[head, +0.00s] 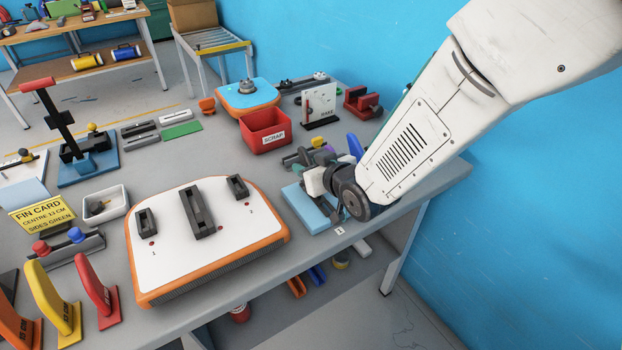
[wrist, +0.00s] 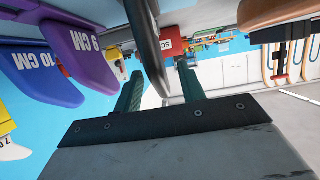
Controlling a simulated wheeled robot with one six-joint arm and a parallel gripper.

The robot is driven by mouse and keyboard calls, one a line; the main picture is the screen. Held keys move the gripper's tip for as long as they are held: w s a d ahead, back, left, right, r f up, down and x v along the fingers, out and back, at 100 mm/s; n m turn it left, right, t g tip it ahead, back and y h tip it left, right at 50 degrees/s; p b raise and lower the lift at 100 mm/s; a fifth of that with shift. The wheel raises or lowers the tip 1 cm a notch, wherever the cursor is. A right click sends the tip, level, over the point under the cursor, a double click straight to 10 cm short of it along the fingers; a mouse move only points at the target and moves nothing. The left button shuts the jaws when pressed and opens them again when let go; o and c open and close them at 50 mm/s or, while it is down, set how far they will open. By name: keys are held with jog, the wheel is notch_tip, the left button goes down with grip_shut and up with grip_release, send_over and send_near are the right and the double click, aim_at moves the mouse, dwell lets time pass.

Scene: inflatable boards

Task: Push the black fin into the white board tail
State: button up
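The white board tail (head: 165,255) lies on the bench with an orange rim, a long dark centre fin box and two short side boxes. My gripper (head: 330,182) is low over the bench right of the board, beside a light blue block, partly hidden by my arm. In the wrist view, my gripper (wrist: 160,68) has its dark green fingers apart. A black, narrow, curved shape (wrist: 148,30), seemingly the black fin edge-on, extends between them, with gaps seen on both sides. Its far part is cut off by the frame. I cannot pick out this fin in the head view.
Purple (wrist: 85,50) and blue (wrist: 40,75) fins stand close beside my gripper. Red (head: 97,290), yellow (head: 52,305) and orange fins stand at the bench's front left. A red scrap bin (head: 265,130) is behind the board. A yellow fin card (head: 48,213) stands left.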

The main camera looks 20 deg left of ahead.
jog(key=shift+x, duration=1.05)
jog(key=shift+c, duration=0.3)
grip_shut()
jog(key=shift+r, duration=0.1)
